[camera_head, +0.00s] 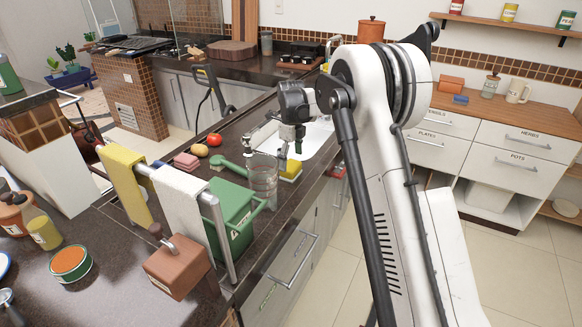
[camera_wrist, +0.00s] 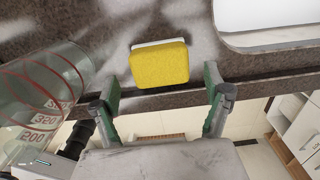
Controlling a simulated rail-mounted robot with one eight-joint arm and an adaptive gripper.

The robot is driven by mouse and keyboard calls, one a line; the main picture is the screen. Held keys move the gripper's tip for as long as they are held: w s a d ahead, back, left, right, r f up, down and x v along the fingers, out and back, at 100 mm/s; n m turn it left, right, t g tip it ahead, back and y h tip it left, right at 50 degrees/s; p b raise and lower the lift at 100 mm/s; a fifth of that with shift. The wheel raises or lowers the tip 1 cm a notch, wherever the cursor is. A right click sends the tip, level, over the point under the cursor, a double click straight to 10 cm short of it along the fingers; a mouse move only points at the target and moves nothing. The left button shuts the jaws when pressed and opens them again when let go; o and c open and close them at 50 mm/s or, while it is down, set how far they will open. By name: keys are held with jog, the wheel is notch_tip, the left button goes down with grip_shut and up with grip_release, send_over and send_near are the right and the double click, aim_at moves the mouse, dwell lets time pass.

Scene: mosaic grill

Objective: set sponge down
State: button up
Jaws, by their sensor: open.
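A yellow sponge (camera_wrist: 160,64) with a pale layer along its far edge lies on the dark, speckled counter (camera_wrist: 190,16) in the wrist view. In the head view the sponge (camera_head: 291,168) shows below my gripper (camera_head: 291,146), beside the white sink. In the wrist view my gripper (camera_wrist: 162,80) has its two green-padded fingers spread apart. The sponge sits just ahead of the gap, with clear space on both sides, and neither finger touches it. Nothing is held. The exact height of the fingers above the counter is hard to tell.
A clear measuring jug (camera_wrist: 45,90) with red marks stands close to the left finger. The white sink (camera_head: 318,140) lies to the right. A green bin (camera_head: 232,212), a tomato (camera_head: 214,139) and a towel rail stand nearby. The counter's front edge runs below the sponge.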

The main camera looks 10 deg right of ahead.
aim_at(291, 165)
jog(key=s+r+n+t, duration=0.1)
jog(key=s+r+n, duration=0.3)
jog(key=r, duration=0.5)
jog(key=s+r+n+t, duration=0.1)
jog(key=s+r+n, duration=0.1)
jog(key=s+r, duration=0.55)
jog(key=s+r+n+t, duration=0.1)
jog(key=s+r+n, duration=0.55)
jog(key=s, duration=0.45)
jog(key=s+f+n+t, duration=0.2)
jog(key=s+n, duration=0.5)
jog(key=s, duration=0.5)
jog(key=s+f+n+t, duration=0.2)
jog(key=s+f+n, duration=0.3)
jog(key=s, duration=0.7)
jog(key=shift+s+f+n, duration=0.15)
jog(key=shift+s+n, duration=0.05)
jog(key=shift+n, duration=0.65)
